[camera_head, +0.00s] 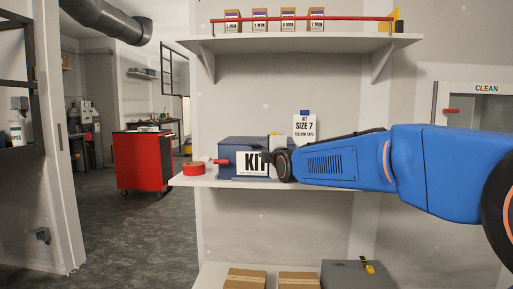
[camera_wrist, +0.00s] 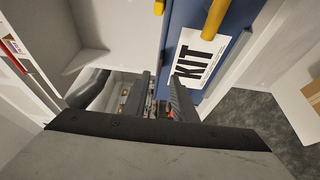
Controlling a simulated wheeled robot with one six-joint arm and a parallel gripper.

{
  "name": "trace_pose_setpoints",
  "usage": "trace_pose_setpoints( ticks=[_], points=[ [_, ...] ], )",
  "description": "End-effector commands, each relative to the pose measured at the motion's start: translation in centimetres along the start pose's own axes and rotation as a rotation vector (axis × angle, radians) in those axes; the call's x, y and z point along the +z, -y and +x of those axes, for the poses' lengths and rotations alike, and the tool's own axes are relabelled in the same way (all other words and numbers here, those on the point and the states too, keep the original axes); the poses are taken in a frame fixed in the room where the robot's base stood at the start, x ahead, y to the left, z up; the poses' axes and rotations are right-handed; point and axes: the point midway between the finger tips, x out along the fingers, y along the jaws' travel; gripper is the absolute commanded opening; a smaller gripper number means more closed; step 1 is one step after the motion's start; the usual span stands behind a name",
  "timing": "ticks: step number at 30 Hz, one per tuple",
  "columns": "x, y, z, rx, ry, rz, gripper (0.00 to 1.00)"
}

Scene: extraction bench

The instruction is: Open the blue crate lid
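The blue crate (camera_head: 228,152) with a white KIT label stands on the middle shelf in the head view. Its lid (camera_head: 240,140) looks down, though my arm hides the right part. In the wrist view the blue crate (camera_wrist: 179,42) shows on its side at the upper right, with its KIT label (camera_wrist: 197,58) and a yellow bar (camera_wrist: 216,17) across it. My gripper (camera_wrist: 160,88) has its two dark fingers apart with nothing seen between them. In the head view my gripper (camera_head: 271,157) is at the label's right edge; contact cannot be told.
A red tape roll (camera_head: 194,168) lies left of the crate on the shelf (camera_head: 190,181). An upper shelf (camera_head: 300,42) holds small boxes behind a red bar. Cardboard boxes (camera_head: 246,279) and a grey case sit below.

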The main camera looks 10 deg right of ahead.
Motion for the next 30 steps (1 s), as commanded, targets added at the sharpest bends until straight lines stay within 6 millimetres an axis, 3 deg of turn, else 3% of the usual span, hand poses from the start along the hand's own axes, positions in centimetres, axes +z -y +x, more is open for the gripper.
trace_pose_setpoints(
  ticks=[15, 21, 30],
  points=[
    [0.0, 0.0, 7.3, -0.001, 0.0, 0.0, 0.25],
    [0.0, 0.0, 8.4, -0.001, 0.0, 0.0, 0.25],
    [0.0, 0.0, 8.6, 0.0, 0.0, 0.0, 0.25]
  ],
)
